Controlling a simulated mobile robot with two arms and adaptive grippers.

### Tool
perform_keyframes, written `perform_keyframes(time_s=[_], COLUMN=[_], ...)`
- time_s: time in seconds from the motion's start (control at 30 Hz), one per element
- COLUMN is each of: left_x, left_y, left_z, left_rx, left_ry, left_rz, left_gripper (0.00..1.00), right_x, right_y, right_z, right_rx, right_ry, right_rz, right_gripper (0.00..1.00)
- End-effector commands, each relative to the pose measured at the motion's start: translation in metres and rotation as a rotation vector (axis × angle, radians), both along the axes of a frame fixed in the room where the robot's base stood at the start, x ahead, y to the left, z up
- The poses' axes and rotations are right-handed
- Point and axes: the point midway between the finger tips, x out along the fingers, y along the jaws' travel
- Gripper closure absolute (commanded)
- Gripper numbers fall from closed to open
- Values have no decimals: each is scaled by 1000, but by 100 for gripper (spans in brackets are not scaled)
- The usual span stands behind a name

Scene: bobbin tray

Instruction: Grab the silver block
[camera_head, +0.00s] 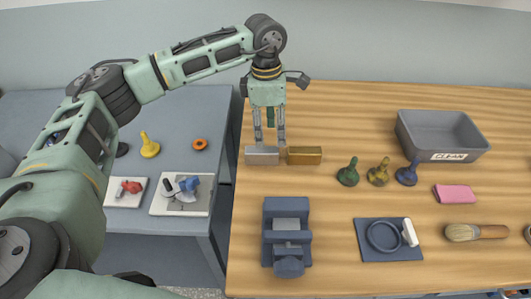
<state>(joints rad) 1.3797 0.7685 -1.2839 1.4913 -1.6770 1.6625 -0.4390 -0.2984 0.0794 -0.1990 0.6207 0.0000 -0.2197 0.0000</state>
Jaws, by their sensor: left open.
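A silver block (262,156) lies on the wooden table (340,110) near its left edge. A brass-coloured block (304,156) lies just to its right, with a small gap between them. My left gripper (269,138) points down above and just behind the two blocks, its fingers apart and nothing seen between them. Its fingertips look close to the silver block's right part; whether they touch it I cannot tell. My right gripper is not in view.
A blue vise-like fixture (287,235) stands in front of the blocks. Green (348,172), yellow (379,172) and blue (407,174) bobbin-like pieces stand to the right. A grey bin (416,145) marked CLEAN, a pink pad (455,194) and a brush (474,232) lie farther right.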

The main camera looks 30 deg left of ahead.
Motion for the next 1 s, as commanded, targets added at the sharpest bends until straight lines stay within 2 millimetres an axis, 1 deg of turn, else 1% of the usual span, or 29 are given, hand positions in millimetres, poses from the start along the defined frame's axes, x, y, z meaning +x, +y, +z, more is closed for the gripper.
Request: perform_keyframes(time_s=[0.03,0.07,0.17,0.37,0.53,0.6,0.7,0.8,0.97,1.0], left_x=[1,1,-1,-3,-11,-10,-9,-9,-9,-9], left_y=[12,17,24,24,24,23,23,23,23,23], left_z=[3,3,-3,-24,-47,-59,-68,-72,-72,-72], left_rx=[34,50,70,69,67,66,66,66,65,65], left_ry=[3,5,13,13,15,14,11,11,9,9], left_rz=[9,12,17,17,16,17,16,15,15,15], left_gripper=[52,52,52,52,52,52,52,52,52,55], right_x=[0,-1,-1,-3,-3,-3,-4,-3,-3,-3], right_y=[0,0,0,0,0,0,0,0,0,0], right_z=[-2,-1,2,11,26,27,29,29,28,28], right_rx=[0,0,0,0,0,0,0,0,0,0], right_ry=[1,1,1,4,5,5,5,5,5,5], right_rz=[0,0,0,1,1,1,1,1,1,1], right_gripper=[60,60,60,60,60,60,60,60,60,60])
